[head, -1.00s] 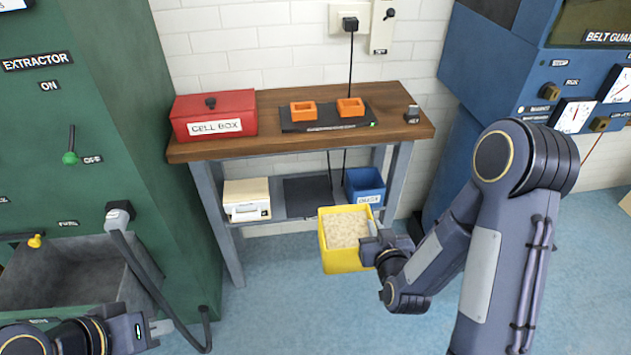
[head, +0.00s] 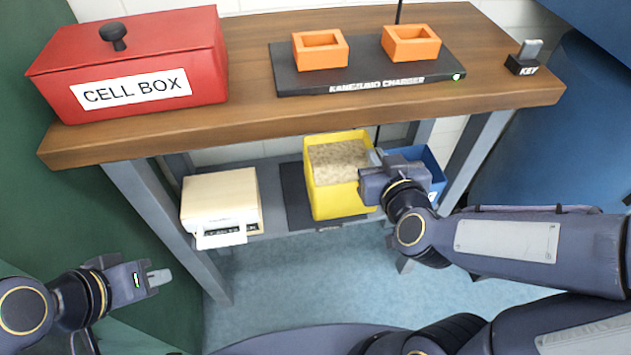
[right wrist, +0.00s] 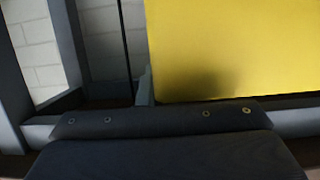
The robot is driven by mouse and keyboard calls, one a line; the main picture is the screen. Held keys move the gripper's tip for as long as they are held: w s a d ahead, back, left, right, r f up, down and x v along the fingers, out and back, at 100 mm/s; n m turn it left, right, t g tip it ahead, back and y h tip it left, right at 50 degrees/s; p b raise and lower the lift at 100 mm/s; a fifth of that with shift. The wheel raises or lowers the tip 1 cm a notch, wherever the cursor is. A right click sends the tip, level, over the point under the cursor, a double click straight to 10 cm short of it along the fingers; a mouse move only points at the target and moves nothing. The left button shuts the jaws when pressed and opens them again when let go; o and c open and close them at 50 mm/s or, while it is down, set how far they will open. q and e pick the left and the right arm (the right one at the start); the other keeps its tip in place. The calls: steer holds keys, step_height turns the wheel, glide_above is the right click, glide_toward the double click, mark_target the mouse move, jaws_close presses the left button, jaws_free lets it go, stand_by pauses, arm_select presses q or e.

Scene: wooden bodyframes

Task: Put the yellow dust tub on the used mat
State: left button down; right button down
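The yellow dust tub (head: 340,198), full of pale dust, is upright at the table's lower shelf, above the right part of a dark mat (head: 296,197). I cannot tell whether its base touches the mat. The mat's front label is too small to read. My right gripper (head: 376,158) is shut on the tub's right wall. In the right wrist view the yellow wall (right wrist: 235,50) fills the upper right beside a grey finger. My left gripper (head: 158,279) is at the lower left, away from the tub; its finger gap is not clear.
A cream box (head: 221,200) stands left of the mat, and a blue bin (head: 428,168) stands close right of the tub, partly behind my gripper. The wooden tabletop (head: 300,122) overhangs the shelf. It holds a red cell box (head: 150,62) and a charger (head: 365,77) with orange blocks.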

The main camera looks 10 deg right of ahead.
mark_target(365, 141)
steer(key=b+x, duration=0.1)
steer(key=x, duration=0.2)
steer(key=f+b+x, duration=0.1)
steer(key=b+x, duration=0.1)
steer(key=x, duration=0.1)
steer(key=d+b+x, duration=0.1)
steer(key=b+x, duration=0.1)
steer(key=x, duration=0.2)
steer(key=shift+s+f, duration=0.25)
steer(key=shift+f, duration=0.15)
steer(key=w+f+b, duration=0.5)
steer(key=f, duration=0.3)
steer(key=shift+f, duration=0.2)
steer(key=shift+w+d, duration=0.1)
steer(key=shift+d, duration=0.05)
steer(key=shift+f+b, duration=0.2)
steer(key=shift+b, duration=0.15)
steer(key=c, duration=1.6)
jaws_free()
